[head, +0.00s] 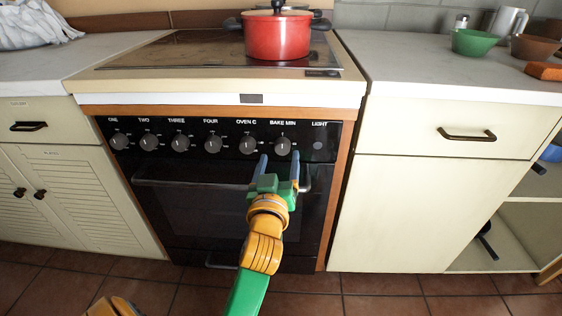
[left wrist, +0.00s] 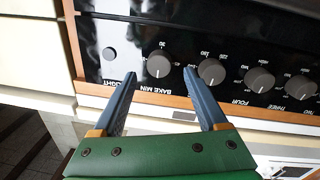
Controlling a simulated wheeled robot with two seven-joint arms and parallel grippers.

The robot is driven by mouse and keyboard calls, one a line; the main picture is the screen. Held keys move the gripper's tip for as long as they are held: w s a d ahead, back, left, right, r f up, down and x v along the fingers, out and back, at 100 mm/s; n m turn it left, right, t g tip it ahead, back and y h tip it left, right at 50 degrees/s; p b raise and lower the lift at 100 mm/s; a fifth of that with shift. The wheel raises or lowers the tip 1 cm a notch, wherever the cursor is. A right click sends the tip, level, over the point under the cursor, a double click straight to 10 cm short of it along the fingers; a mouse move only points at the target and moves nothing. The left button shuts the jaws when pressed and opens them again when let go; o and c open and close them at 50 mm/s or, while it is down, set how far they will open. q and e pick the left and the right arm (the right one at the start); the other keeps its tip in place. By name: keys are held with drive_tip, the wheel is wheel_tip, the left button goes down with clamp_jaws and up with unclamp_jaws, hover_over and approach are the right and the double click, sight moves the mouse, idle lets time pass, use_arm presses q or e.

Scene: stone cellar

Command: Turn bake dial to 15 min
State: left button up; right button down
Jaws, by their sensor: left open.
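The bake dial (head: 283,146) is a round grey knob under the label BAKE MIN, on the black oven panel (head: 330,132). In the left wrist view the picture is upside down, and the bake dial (left wrist: 158,66) shows its numbers around it, 30 among them. I cannot tell its exact setting. My left gripper (head: 280,158) is open and faces the panel just below the bake dial. In the left wrist view, the fingertips of the left gripper (left wrist: 160,73) appear either side of the dial, apart from it.
The oven C dial (head: 250,146) is close on the left, and the light button (head: 317,145) on the right. The oven door handle (head: 185,182) runs below the panel. A red pot (head: 277,37) stands on the hob. Cabinets flank the stove.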

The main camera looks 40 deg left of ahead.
sight(282, 150)
use_arm(q)
drive_tip(key=x, duration=0.3)
drive_tip(key=shift+w+a, duration=0.2)
drive_tip(key=shift+w, duration=0.2)
clamp_jaws()
